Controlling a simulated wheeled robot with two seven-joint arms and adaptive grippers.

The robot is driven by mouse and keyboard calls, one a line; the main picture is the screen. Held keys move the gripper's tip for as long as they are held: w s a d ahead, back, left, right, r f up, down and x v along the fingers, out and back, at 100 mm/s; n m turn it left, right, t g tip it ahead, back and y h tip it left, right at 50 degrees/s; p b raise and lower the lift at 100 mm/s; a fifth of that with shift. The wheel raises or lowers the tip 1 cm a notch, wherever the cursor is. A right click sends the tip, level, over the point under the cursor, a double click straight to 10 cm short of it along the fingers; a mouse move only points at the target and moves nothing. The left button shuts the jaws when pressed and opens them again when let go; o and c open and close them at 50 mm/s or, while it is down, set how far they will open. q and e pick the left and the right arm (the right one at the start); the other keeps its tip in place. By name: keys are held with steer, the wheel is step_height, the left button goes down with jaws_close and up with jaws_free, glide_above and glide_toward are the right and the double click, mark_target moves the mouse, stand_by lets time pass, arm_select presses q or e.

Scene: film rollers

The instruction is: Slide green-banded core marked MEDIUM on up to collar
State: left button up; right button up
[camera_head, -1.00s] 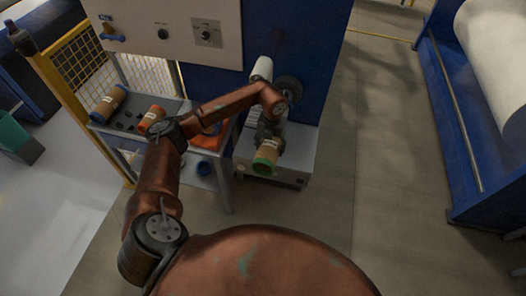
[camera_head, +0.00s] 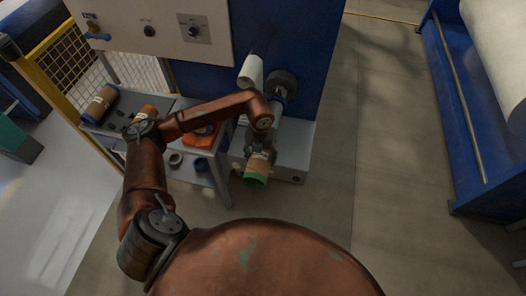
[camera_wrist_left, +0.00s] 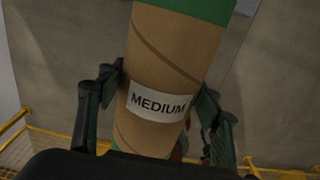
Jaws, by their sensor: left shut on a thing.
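The green-banded cardboard core (camera_head: 257,170) is held by my left gripper (camera_head: 262,150), its green end pointing down and toward me in the head view. In the left wrist view, the core (camera_wrist_left: 155,60) runs between the two fingers (camera_wrist_left: 150,105), with its MEDIUM label facing the camera and green at the top edge. A dark grey round collar (camera_head: 285,80) on the blue machine shows just behind and above my left arm. A shaft in front of it is mostly hidden by my arm, so I cannot tell whether the core is around it. My right gripper is not in view.
A white roller (camera_head: 250,72) sticks out beside the collar. A grey-white machine base (camera_head: 293,150) lies below. The floor at right is clear.

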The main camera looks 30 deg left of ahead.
arm_select(q)
steer(key=shift+s+d+r+p, duration=0.15)
steer(key=shift+s+p, duration=0.15)
steer(key=shift+s, duration=1.1)
